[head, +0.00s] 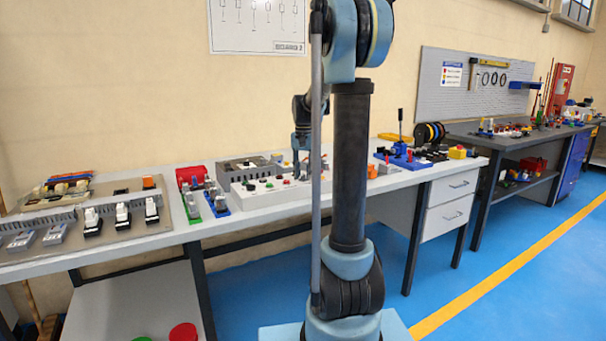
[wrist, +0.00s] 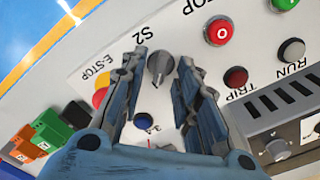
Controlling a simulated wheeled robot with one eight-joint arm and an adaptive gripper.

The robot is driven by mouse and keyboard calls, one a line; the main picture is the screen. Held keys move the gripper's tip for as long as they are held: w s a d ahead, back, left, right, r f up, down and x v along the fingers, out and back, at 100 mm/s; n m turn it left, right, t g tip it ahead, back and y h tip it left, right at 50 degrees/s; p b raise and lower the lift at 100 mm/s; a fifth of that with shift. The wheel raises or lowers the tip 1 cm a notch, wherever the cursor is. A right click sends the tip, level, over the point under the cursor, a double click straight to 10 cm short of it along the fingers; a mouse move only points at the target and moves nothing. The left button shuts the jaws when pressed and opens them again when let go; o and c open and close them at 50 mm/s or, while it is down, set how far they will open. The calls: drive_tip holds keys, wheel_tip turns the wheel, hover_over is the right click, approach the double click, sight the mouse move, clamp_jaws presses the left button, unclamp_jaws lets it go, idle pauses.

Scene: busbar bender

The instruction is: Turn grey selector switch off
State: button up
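In the wrist view a grey selector switch (wrist: 160,63) with a rounded knob sits on a white control panel (wrist: 118,38), by the printed label S2. My gripper (wrist: 160,70) is open, with one blue finger on each side of the knob. A gap shows between the knob and each finger, so neither seems to grip it. In the head view my gripper (head: 301,170) points down over the panel (head: 258,198) on the bench. I cannot make out the grey switch there.
Near the knob are a red button (wrist: 219,32) marked 0, a yellow and red E-STOP (wrist: 101,92), a blue button (wrist: 143,120), a dark red button (wrist: 236,76) and a grey button (wrist: 291,50). Orange and green terminal blocks (wrist: 40,138) lie beside the panel.

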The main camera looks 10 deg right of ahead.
drive_tip(key=shift+c, duration=0.5)
clamp_jaws()
drive_tip(key=shift+n, duration=0.3)
drive_tip(key=n, duration=0.6)
drive_tip(key=shift+a, duration=0.15)
drive_tip(key=n, duration=0.5)
drive_tip(key=shift+a+n, duration=0.1)
drive_tip(key=shift+n, duration=0.2)
drive_tip(key=n, duration=0.5)
drive_tip(key=shift+n, duration=0.3)
drive_tip(key=shift+r, duration=0.1)
